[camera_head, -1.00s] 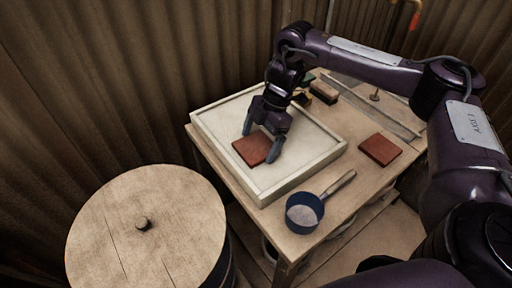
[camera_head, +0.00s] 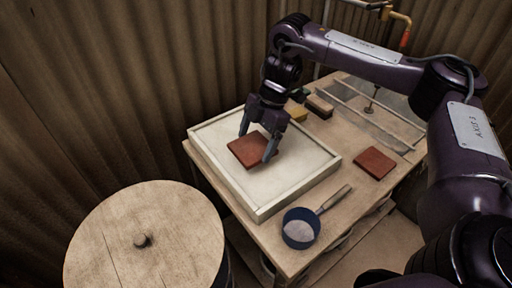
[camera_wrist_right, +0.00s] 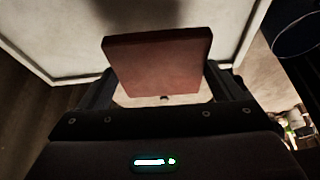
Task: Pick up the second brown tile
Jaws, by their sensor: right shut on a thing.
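My right gripper (camera_head: 256,147) is shut on a square reddish-brown tile (camera_head: 250,151), with a finger on either side of it. The tile is held just above the floor of the pale shallow tray (camera_head: 300,186). In the right wrist view the same tile (camera_wrist_right: 158,62) sits between the fingers, with a dark shadow on the tray beyond it. Another brown tile (camera_head: 375,163) lies flat on the wooden table, right of the tray. My left gripper is not in view.
A blue pan (camera_head: 300,228) with pale contents stands at the table's front. A brush-like block (camera_head: 319,106) and a yellow item (camera_head: 296,112) lie behind the tray. A round wooden lid (camera_head: 145,245) stands at left. Corrugated walls close the back.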

